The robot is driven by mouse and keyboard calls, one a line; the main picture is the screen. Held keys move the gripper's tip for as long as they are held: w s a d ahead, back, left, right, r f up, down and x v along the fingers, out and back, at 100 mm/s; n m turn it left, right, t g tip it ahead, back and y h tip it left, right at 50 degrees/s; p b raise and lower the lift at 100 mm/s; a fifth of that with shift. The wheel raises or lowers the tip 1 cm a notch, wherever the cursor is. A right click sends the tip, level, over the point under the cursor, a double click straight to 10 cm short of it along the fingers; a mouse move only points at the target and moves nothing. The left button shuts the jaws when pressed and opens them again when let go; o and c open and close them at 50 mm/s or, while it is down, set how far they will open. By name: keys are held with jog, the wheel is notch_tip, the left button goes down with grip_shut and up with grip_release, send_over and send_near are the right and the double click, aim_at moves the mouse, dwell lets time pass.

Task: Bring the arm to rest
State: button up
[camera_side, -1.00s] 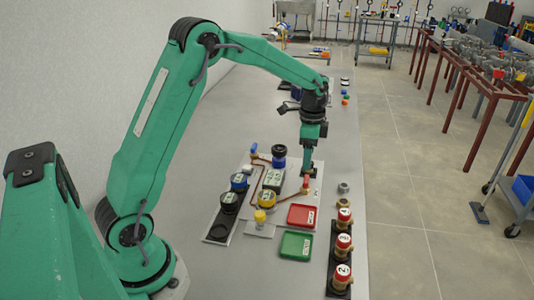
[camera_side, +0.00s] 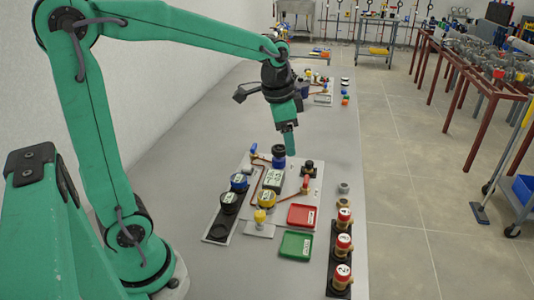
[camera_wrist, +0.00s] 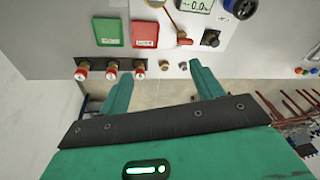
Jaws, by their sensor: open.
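My arm is green with a dark wrist. My gripper (camera_side: 291,152) hangs above the far right part of the plate exchanger board (camera_side: 233,217), apart from it. In the wrist view my gripper (camera_wrist: 162,82) shows two green fingers spread wide with nothing between them. The board carries a yellow-rimmed gauge (camera_side: 266,199), a blue-rimmed gauge (camera_side: 239,182), a pale green display (camera_side: 273,179), copper piping and a red-handled valve (camera_side: 305,184). A small black knob (camera_side: 309,167) stands at the board's right edge.
A red tray (camera_side: 302,215) and a green tray (camera_side: 295,245) lie in front of the board. Several red-and-brass fittings (camera_side: 343,244) stand in a black rack at the right edge of the bench (camera_side: 190,150). The bench left of the board is clear.

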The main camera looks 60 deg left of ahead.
jog(key=s+d+n+t, duration=0.1)
jog(key=s+n, duration=0.1)
jog(key=s, duration=0.6)
jog(key=s+d+r+n+t, duration=0.1)
jog(key=s+d+n+t, duration=0.1)
jog(key=s, duration=0.5)
jog(key=shift+s+n, duration=0.35)
jog(key=shift+n, duration=0.15)
jog(key=shift+w+r, duration=0.1)
jog(key=shift+r, duration=0.05)
